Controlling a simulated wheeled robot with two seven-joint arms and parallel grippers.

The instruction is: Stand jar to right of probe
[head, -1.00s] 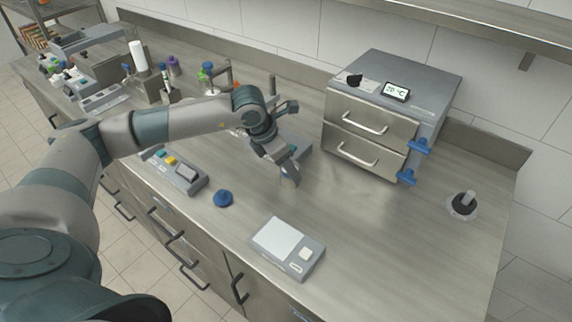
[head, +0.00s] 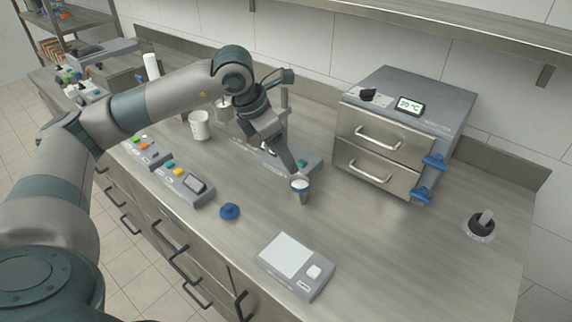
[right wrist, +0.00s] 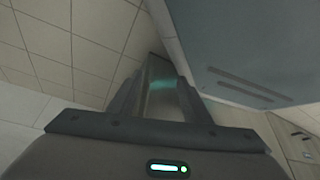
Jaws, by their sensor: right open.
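A small metallic jar (head: 300,197) with a pale rim stands upright on the right of the middle of the bench in the head view. My left gripper (head: 292,170) points down from behind it, its fingertips at or just behind the jar's rim. The fingers are seen nearly edge-on, so I cannot tell whether they grip the jar. A black round fitting with a grey upright stick (head: 482,222) stands at the far right; I cannot tell whether this is the probe. In the right wrist view my right gripper (right wrist: 157,92) is open, its fingers apart with nothing seen between them.
A grey two-drawer oven (head: 400,130) with blue latches stands behind right. A flat scale (head: 296,263) and a blue knob (head: 229,211) lie in front. A grey stand base (head: 308,164) is behind the jar. A white beaker (head: 199,126) stands left. Bench space right of the scale is clear.

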